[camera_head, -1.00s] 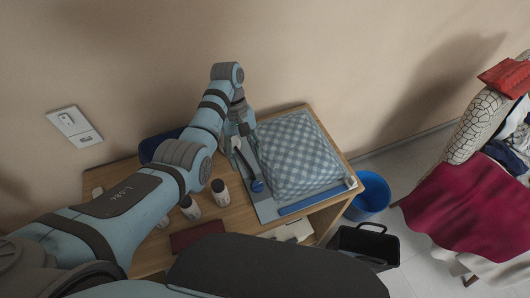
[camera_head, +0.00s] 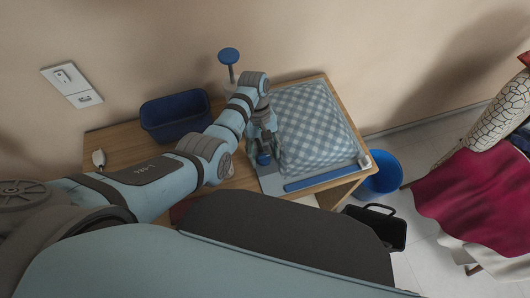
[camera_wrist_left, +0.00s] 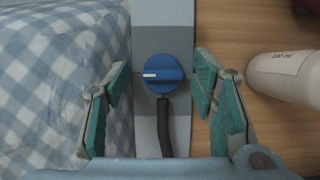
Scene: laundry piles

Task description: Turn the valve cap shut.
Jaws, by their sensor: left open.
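The valve cap (camera_wrist_left: 163,74) is a round blue knob with a raised bar and a white mark pointing left in the left wrist view. It sits on a grey strip with a dark hose leading away. In the head view the cap (camera_head: 263,159) shows partly beneath my gripper. My left gripper (camera_wrist_left: 162,80) is open, with one teal-padded finger on each side of the cap and visible gaps between. It also shows in the head view (camera_head: 264,146) over the board beside the checkered cushion. My right gripper is not in view.
A checkered cushion (camera_head: 312,128) lies right beside the cap on the board. A white bottle (camera_wrist_left: 287,76) lies on the other side in the wrist view. A dark blue bin (camera_head: 175,115) stands on the wooden table (camera_head: 124,144), and a blue bucket (camera_head: 384,172) on the floor.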

